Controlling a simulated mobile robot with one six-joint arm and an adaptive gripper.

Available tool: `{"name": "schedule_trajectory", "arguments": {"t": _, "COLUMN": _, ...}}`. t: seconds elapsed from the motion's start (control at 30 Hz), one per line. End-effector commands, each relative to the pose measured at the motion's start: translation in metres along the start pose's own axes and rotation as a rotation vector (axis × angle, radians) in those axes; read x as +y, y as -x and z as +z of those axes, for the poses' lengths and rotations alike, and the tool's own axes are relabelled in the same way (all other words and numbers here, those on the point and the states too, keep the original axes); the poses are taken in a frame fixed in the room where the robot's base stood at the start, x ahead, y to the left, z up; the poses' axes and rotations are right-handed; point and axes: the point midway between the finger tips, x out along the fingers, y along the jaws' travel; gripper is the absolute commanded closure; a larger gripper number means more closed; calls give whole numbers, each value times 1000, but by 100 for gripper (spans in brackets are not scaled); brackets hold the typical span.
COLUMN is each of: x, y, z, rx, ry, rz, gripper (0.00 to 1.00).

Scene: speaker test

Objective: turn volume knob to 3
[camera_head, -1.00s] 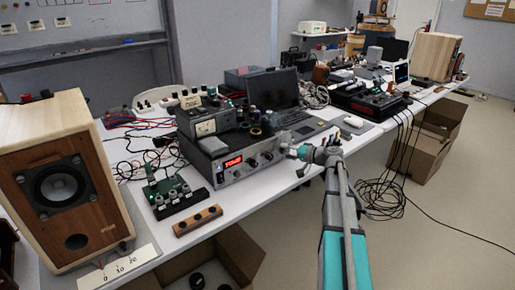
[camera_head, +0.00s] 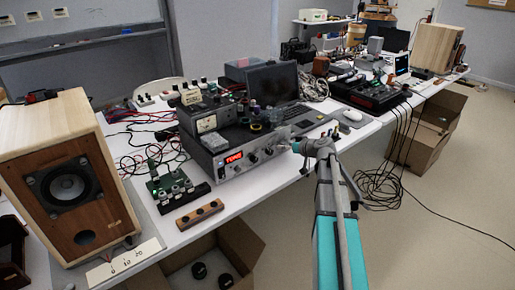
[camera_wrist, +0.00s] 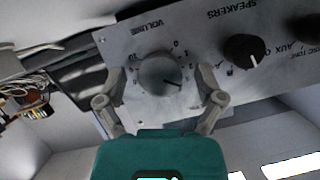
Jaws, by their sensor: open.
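The grey amplifier (camera_head: 228,168) with a red lit display stands on the bench, its knobbed front facing my arm. In the wrist view the round silver volume knob (camera_wrist: 158,75) sits on its metal panel, under the upside-down word VOLUME. A dark pointer line on the knob points to the lower right in that view. My gripper (camera_wrist: 160,86) is open, with one finger on each side of the knob and visible gaps between. In the head view my gripper (camera_head: 301,147) is at the panel's right end and hides the knob.
A black speakers knob (camera_wrist: 245,51) and another black knob (camera_wrist: 308,28) lie to the right on the panel. A laptop (camera_head: 272,88) stands behind the amplifier. A wooden block with holes (camera_head: 200,214) lies in front. Loose cables (camera_head: 380,188) hang and coil at the right.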

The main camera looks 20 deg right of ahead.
Motion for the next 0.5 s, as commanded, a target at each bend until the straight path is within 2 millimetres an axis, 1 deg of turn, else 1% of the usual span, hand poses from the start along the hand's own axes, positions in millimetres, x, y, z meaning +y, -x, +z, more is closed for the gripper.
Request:
{"name": "schedule_trajectory", "arguments": {"t": 0.03, "x": -1, "y": 12, "z": -2, "rx": 1, "ry": -7, "rz": 0, "gripper": 13}}
{"name": "schedule_trajectory", "arguments": {"t": 0.5, "x": -1, "y": 78, "z": -2, "rx": 1, "ry": -12, "rz": -2, "gripper": 13}}
